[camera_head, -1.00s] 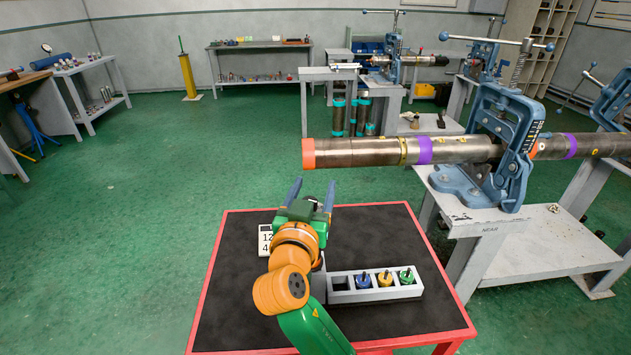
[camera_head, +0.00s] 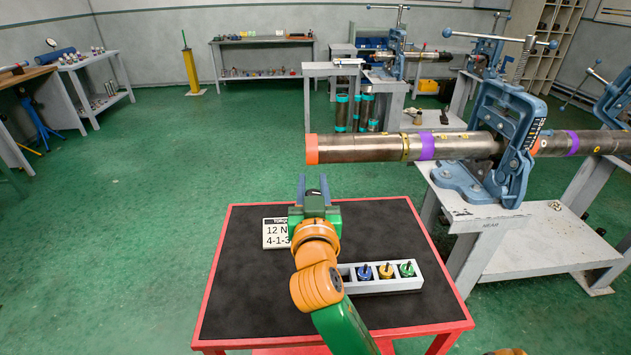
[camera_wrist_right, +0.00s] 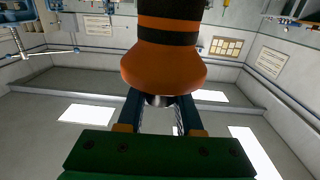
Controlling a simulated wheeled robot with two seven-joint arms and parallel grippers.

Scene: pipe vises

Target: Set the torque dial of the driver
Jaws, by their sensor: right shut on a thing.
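My right gripper (camera_head: 313,184) is over the far part of the black-topped red table, its two blue-grey fingers pointing away from me. In the right wrist view the fingers (camera_wrist_right: 160,101) are shut on the silver neck of an orange body with a black band, which appears to be the driver (camera_wrist_right: 164,67). The driver is hidden in the head view. I cannot make out its dial or setting. My left gripper is not in view.
A grey tray (camera_head: 385,288) on the red table (camera_head: 245,290) holds blue (camera_head: 364,272), yellow (camera_head: 386,271) and green (camera_head: 406,268) pieces; its left slot looks empty. A long pipe (camera_head: 365,148) in a blue vise (camera_head: 504,140) extends above the table's back edge. The table's left side is clear.

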